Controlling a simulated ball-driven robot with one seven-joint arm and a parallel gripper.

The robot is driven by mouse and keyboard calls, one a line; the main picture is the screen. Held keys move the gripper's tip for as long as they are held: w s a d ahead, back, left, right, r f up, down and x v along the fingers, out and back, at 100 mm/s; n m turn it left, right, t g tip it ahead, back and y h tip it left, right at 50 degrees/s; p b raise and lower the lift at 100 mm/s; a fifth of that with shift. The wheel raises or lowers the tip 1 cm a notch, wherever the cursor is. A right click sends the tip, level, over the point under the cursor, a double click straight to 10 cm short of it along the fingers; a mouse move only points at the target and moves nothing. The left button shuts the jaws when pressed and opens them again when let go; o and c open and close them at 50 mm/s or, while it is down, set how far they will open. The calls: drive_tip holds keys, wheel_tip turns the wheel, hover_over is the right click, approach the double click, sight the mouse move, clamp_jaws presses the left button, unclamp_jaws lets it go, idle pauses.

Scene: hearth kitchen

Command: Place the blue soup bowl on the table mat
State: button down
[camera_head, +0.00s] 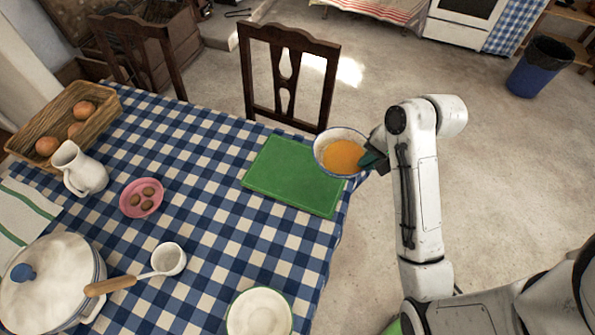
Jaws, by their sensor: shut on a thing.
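The blue soup bowl (341,152) is filled with orange soup and has a pale rim. It is over the right end of the green rectangular mat (291,174), which lies on the table near its far right edge. My gripper (371,158) is shut on the bowl's right side. The bowl looks upright. I cannot tell whether its base touches the mat or is held above it. My gripper's fingertips are partly hidden by the bowl and arm.
On the checked tablecloth (200,215) are a white plate (259,312), ladle (167,258), lidded pot (50,283), pink dish (130,207), white jug (78,170) and bread basket (25,150). Two wooden chairs (284,62) stand behind. The floor right of the table is open.

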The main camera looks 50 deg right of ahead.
sight(327, 160)
drive_tip(key=shift+m, duration=0.6)
drive_tip(key=w+f, duration=0.1)
drive_tip(key=w, duration=0.1)
drive_tip(key=w+a+f, duration=0.1)
drive_tip(key=w, duration=0.2)
drive_tip(key=w+a+f+p, duration=0.1)
drive_tip(key=w, duration=0.1)
drive_tip(key=shift+w+f, duration=0.15)
drive_tip(key=w+f, duration=0.2)
drive_tip(key=f, duration=0.1)
drive_tip(key=w+a+f, duration=0.1)
drive_tip(key=shift+w+f, duration=0.25)
drive_tip(key=shift+f, duration=0.1)
drive_tip(key=shift+w+a+f, duration=0.1)
drive_tip(key=shift+w+f, duration=0.2)
drive_tip(key=shift+f, duration=0.1)
drive_tip(key=shift+f+p, duration=0.4)
drive_tip(key=shift+f, duration=1.25)
drive_tip(key=shift+f, duration=0.1)
drive_tip(key=c, duration=1.2)
unclamp_jaws()
